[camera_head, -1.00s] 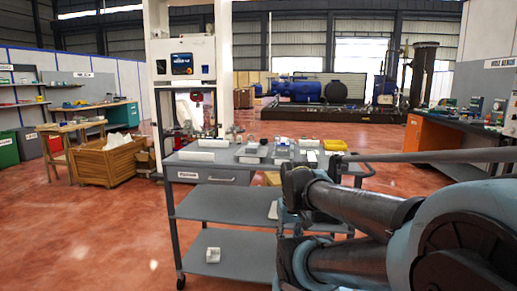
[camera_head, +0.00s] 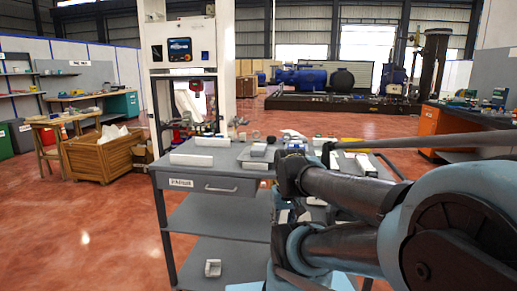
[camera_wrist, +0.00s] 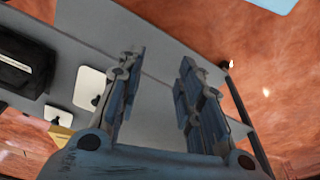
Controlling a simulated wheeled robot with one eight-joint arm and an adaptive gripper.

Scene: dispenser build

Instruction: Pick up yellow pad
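My gripper (camera_wrist: 158,85) is open in the wrist view, its two dark blue-grey fingers apart with nothing between them. Beyond them is a grey shelf surface (camera_wrist: 160,118) with red floor past its edges. A small yellow piece (camera_wrist: 61,134) shows at the lower left of the wrist view, partly cut off by my gripper's body. In the head view a yellow item (camera_head: 351,142) lies on the top of the grey cart (camera_head: 222,168), towards its right rear. I cannot tell which yellow piece is the pad. My arm hides the cart's right part.
White pieces with dark knobs (camera_wrist: 91,88) and a black case (camera_wrist: 22,65) are at the wrist view's left. A white block (camera_head: 191,159) and several small parts are on the cart top. A white machine frame (camera_head: 185,70) stands behind; a wooden crate (camera_head: 105,155) is left.

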